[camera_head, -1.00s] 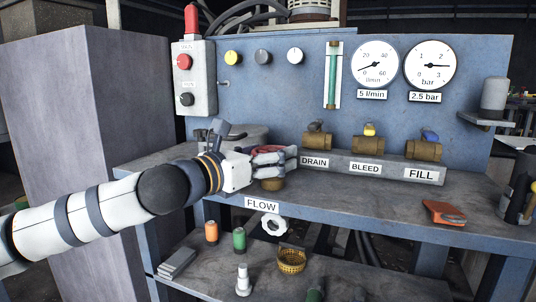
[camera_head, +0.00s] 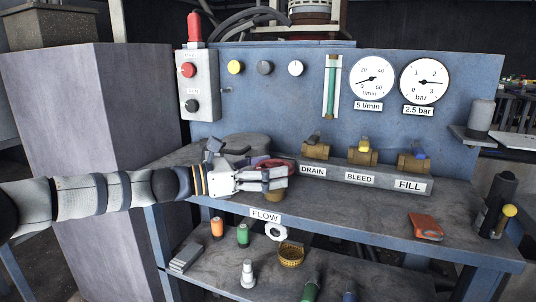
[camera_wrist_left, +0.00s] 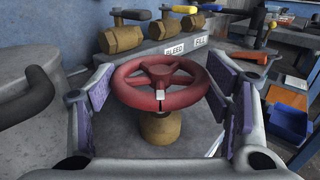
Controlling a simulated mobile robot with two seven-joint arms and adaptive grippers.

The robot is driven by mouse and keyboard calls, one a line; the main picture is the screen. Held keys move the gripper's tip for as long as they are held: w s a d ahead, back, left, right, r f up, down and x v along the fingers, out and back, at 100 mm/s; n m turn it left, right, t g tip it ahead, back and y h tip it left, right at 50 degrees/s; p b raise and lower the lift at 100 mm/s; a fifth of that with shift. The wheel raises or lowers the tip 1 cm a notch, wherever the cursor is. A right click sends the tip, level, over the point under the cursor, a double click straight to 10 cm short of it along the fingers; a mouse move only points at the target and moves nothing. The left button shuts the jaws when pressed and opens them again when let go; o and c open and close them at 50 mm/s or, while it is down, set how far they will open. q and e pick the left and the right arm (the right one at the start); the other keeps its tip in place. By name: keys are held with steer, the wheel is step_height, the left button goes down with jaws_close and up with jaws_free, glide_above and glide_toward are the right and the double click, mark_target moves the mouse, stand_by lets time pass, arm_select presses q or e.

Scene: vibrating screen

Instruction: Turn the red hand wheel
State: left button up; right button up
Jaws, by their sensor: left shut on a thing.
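The red hand wheel (camera_wrist_left: 162,73) sits on a brass valve body (camera_wrist_left: 160,128) in the left wrist view, with a small white mark on its near side. My left gripper (camera_head: 284,179) is shut on the wheel's rim, with one purple-padded finger at each side of it in the wrist view. In the head view the wheel (camera_head: 275,163) is partly hidden behind the fingers. It stands above the FLOW label (camera_head: 265,215) on the bench. My right gripper is in neither view.
Brass valves labelled DRAIN (camera_head: 316,150), BLEED (camera_head: 362,155) and FILL (camera_head: 413,162) stand to the right of the wheel. A dark curved handle (camera_wrist_left: 28,98) is close by on the left. A red-orange object (camera_head: 425,226) lies at the bench's right.

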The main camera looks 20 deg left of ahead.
arm_select(q)
steer(key=shift+w+a+f+m+g+h+b, duration=0.1)
steer(key=shift+w+m+g+h+b, duration=0.1)
steer(key=shift+m+g+h+b, duration=0.7)
steer(key=shift+m+g, duration=0.3)
steer(key=shift+g, duration=0.3)
steer(key=shift+h, duration=0.3)
steer(key=o, duration=1.1)
steer(key=shift+o, duration=0.2)
steer(key=shift+a, duration=0.1)
steer(key=v, duration=1.2)
